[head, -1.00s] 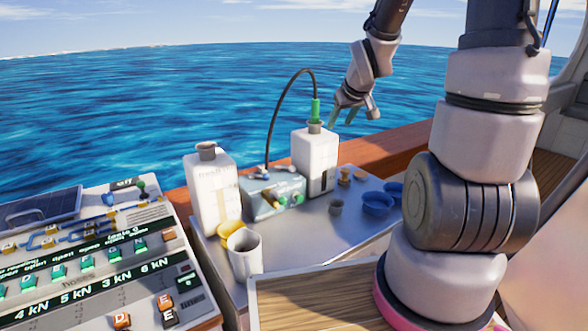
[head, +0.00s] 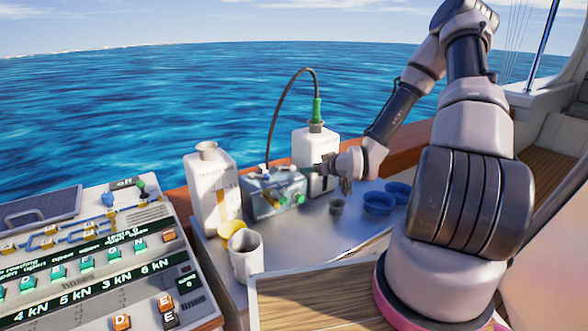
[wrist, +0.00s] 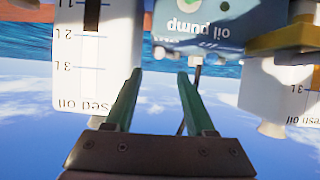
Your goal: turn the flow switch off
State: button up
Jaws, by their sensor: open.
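The oil pump (head: 272,201) is a blue-grey box between two white bottles in the head view. In the upside-down wrist view its lettered face (wrist: 200,22) is at the top. Small knobs and levers sit on the pump, partly behind my fingers; I cannot tell which is the flow switch.
The used oil bottle (head: 310,150) with a hose stands close beside my gripper. The fresh oil bottle (head: 210,188) is left of the pump. A control panel (head: 90,270) is at left.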

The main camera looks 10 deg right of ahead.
aim_at(293, 167)
jog(key=shift+t, duration=0.4)
jog(key=x, duration=1.1)
jog(key=shift+a+f, duration=0.1)
jog(key=shift+a, duration=0.1)
grip_shut()
